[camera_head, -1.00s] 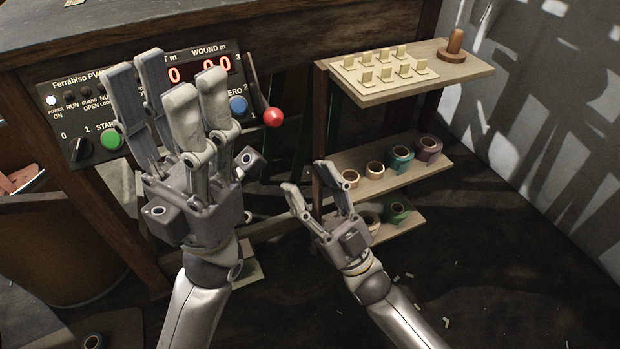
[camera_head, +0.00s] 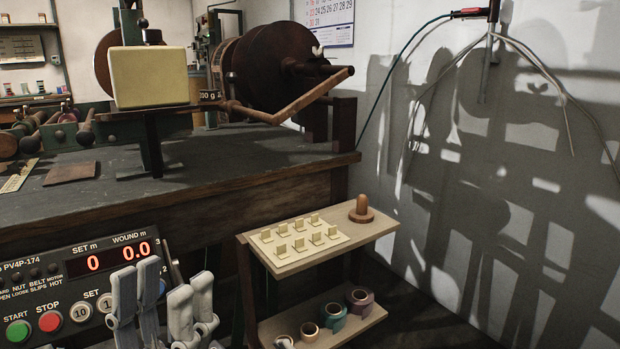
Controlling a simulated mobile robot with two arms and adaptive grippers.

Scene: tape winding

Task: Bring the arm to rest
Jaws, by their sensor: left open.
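My left gripper (camera_head: 164,298) shows at the bottom left of the head view, with only its upturned grey fingers in the picture. The fingers stand apart and I see nothing between them. They are in front of the right part of the control panel (camera_head: 38,288) and cover some of it. The panel's red display (camera_head: 136,249) reads 0.0 under WOUND. The rest of the left arm is below the picture edge. My right gripper is out of view.
A dark bench (camera_head: 225,185) carries a winding machine with a brown crank (camera_head: 300,100) and a pale yellow block (camera_head: 149,77). A wooden shelf (camera_head: 340,241) at right holds a card of small tabs and a brown knob (camera_head: 361,208). Several tape rolls (camera_head: 335,317) sit below.

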